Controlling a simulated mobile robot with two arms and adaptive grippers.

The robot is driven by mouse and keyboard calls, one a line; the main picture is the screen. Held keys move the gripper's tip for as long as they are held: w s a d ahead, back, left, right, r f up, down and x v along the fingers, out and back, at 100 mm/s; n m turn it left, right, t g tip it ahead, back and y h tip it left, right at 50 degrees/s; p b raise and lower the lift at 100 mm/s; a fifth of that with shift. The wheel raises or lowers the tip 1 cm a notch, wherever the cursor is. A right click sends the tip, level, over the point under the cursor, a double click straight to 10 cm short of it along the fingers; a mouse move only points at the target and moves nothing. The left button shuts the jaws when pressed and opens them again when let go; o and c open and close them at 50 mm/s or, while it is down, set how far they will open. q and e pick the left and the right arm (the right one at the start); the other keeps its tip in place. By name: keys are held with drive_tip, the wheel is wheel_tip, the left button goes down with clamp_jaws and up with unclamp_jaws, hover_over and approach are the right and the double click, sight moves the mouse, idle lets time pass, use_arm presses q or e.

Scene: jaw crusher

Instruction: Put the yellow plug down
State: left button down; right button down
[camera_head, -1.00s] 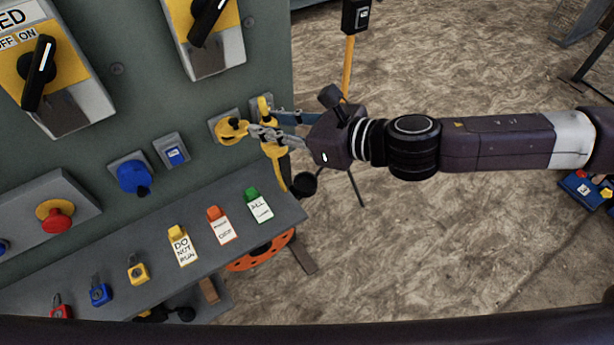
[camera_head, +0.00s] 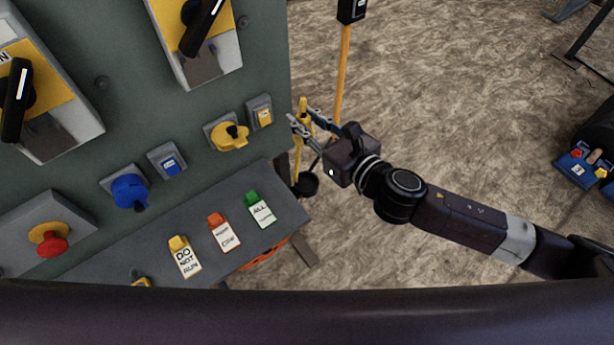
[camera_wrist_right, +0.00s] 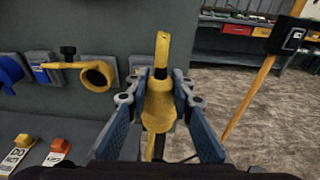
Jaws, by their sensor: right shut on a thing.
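The yellow plug (camera_wrist_right: 159,100) is held upright between the blue-padded fingers of my right gripper (camera_wrist_right: 160,112) in the right wrist view. In the head view the plug (camera_head: 301,118) shows as a thin yellow shape at the tips of my right gripper (camera_head: 304,128), just right of the panel's edge and apart from it. My left gripper is not in view.
The shelf (camera_head: 225,255) below the panel bears green, orange and yellow tags and a padlock. A blue socket (camera_head: 130,191) and a red stop button (camera_head: 50,240) are further left. A yellow post (camera_head: 342,75) stands behind the gripper.

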drive_tip(key=shift+w+d+f+t, duration=0.2)
drive_tip(key=shift+w+f+t, duration=0.1)
drive_tip(key=shift+f, duration=0.25)
drive_tip(key=shift+s+f+b, duration=0.1)
drive_tip(key=shift+f+b, duration=3.7)
drive_tip(key=shift+f, duration=6.05)
drive_tip(key=shift+d, duration=0.1)
drive_tip(key=shift+f, duration=0.2)
drive_tip(key=c, duration=1.7)
unclamp_jaws()
